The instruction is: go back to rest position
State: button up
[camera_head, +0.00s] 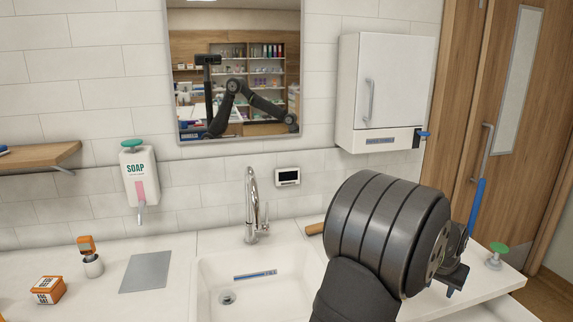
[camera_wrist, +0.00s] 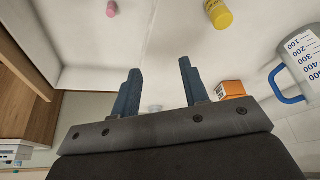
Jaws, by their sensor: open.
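My gripper is open in the wrist view (camera_wrist: 160,84), with its two dark blue fingers apart and nothing between them. In the head view my dark arm fills the lower right, and the gripper end (camera_head: 452,278) is partly hidden behind its thick joint, over the right part of the counter. The mirror (camera_head: 238,70) on the wall shows my arm's reflection, bent at the elbow.
The sink (camera_head: 255,290) with its tap (camera_head: 251,208) is left of my arm. A white cabinet (camera_head: 385,90) hangs above. A green-topped item (camera_head: 497,252) stands at right. The wrist view shows a jug (camera_wrist: 303,58), yellow container (camera_wrist: 219,13) and orange box (camera_wrist: 231,89).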

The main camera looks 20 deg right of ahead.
jog(key=w+a, duration=0.4)
jog(key=w, duration=0.5)
jog(key=shift+w+a+r, duration=0.25)
jog(key=shift+a, duration=0.15)
